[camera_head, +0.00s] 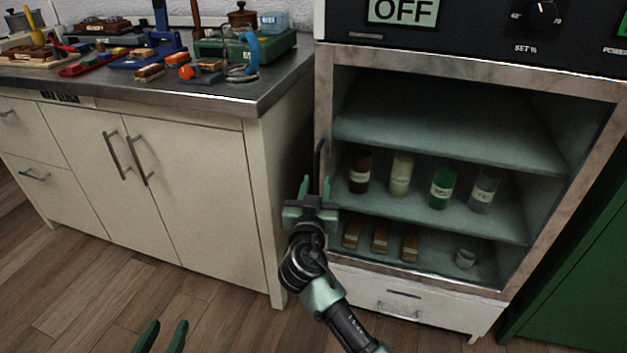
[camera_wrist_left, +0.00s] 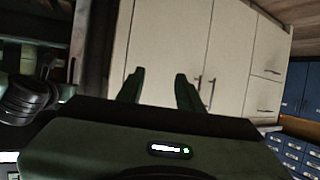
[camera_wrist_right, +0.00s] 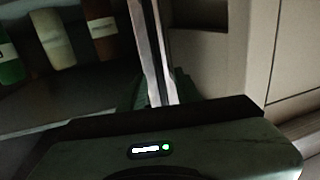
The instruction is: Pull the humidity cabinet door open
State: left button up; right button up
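The humidity cabinet (camera_head: 470,70) stands at the right of the head view. A pale metal frame surrounds its front, and its lit shelves show through; the frames do not settle whether the door is closed or slightly ajar. A dark upright handle (camera_head: 320,158) is at the frame's left edge. My right gripper (camera_head: 315,187) is at this handle's lower part, its fingers apart on either side; contact is unclear. In the right wrist view, pale upright strips (camera_wrist_right: 150,45) run between the fingers (camera_wrist_right: 160,90). My left gripper (camera_head: 162,335) is open and empty, low over the floor; it also shows in the left wrist view (camera_wrist_left: 160,90).
A counter (camera_head: 265,90) with cream cupboards stands close left of the cabinet, its top crowded with tools. Bottles (camera_head: 441,187) and small wooden blocks (camera_head: 380,238) are on the cabinet shelves. A drawer (camera_head: 400,300) is below. Wooden floor (camera_head: 100,280) is clear in front.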

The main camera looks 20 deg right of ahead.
jog(key=shift+x, duration=1.45)
grip_shut()
dwell(0.3)
